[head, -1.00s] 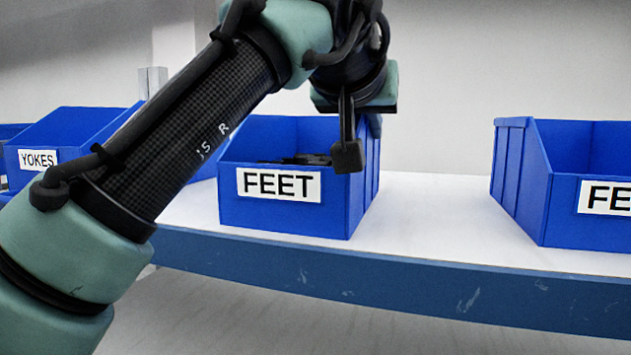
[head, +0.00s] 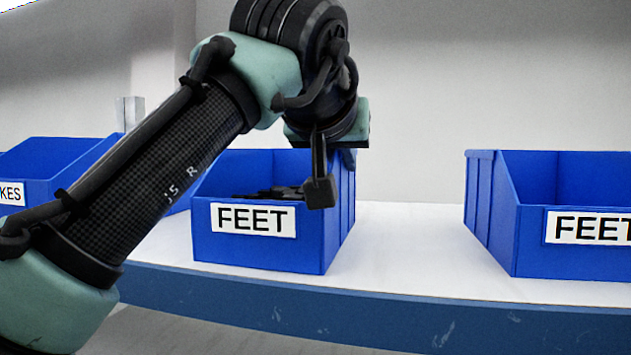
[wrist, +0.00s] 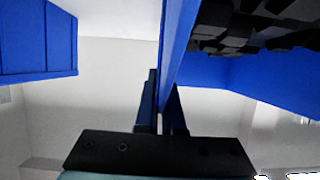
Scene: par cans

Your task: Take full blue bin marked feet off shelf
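The blue bin marked FEET (head: 230,252) stands upright on the white shelf, left of centre in the head view, with dark parts inside it. These parts (wrist: 255,25) also show at the upper right of the wrist view. My gripper (wrist: 163,100) has its two dark fingers on either side of the bin's blue wall (wrist: 175,55), close against it, so it looks shut on the wall. In the head view my gripper is over the bin's right side, its fingers mostly hidden by the wrist and wrist camera.
A second blue bin marked FEET (head: 530,262) stands to the right and looks empty from here. A blue bin with a partly cut-off label (head: 45,190) stands at the left. White shelf (head: 405,240) is free between the two FEET bins. The shelf has a blue front edge (head: 370,318).

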